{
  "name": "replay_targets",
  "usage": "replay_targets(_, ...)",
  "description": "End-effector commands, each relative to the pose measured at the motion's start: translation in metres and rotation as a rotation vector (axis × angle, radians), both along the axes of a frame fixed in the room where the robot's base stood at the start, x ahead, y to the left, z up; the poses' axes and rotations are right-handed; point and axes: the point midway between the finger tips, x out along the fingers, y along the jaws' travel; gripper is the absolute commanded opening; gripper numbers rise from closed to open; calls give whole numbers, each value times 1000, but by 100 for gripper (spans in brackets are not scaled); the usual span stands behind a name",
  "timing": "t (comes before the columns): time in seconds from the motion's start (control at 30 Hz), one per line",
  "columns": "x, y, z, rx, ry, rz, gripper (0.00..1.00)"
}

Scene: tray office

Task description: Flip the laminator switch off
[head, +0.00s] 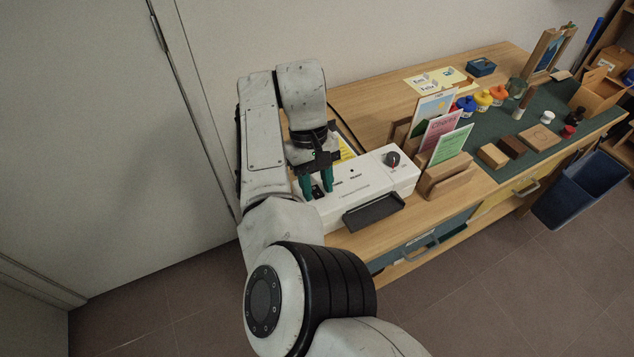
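The laminator (371,177) is a long white box on the left end of the wooden desk. It has a black knob (392,158) toward its right end and a dark tray (374,212) on its front. A small black switch (318,191) shows at the left end of its top. My gripper (318,194) points down over that end, its two green fingers on either side of the switch. The fingers are apart with nothing seen between them. Whether they touch the switch, and which way it is set, I cannot tell.
A wooden card holder (446,178) with coloured cards stands right of the laminator. Paint jars (483,99), wooden blocks (493,155) and stamps lie on a green mat (478,133). A blue bin (582,190) stands on the floor at right. The wall is close at left.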

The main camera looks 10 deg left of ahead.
Motion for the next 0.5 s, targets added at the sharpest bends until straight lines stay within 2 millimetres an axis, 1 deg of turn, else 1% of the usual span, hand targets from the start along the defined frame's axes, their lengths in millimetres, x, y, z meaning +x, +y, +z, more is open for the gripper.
replay_targets(0.03,0,0,0,-1,1,0,43)
replay_targets(0.1,0,-1,-1,-1,2,0,49)
replay_targets(0.33,0,-1,0,-2,3,0,49)
replay_targets(0.43,1,0,5,-1,2,0,49)
replay_targets(0.5,3,2,14,0,0,0,49)
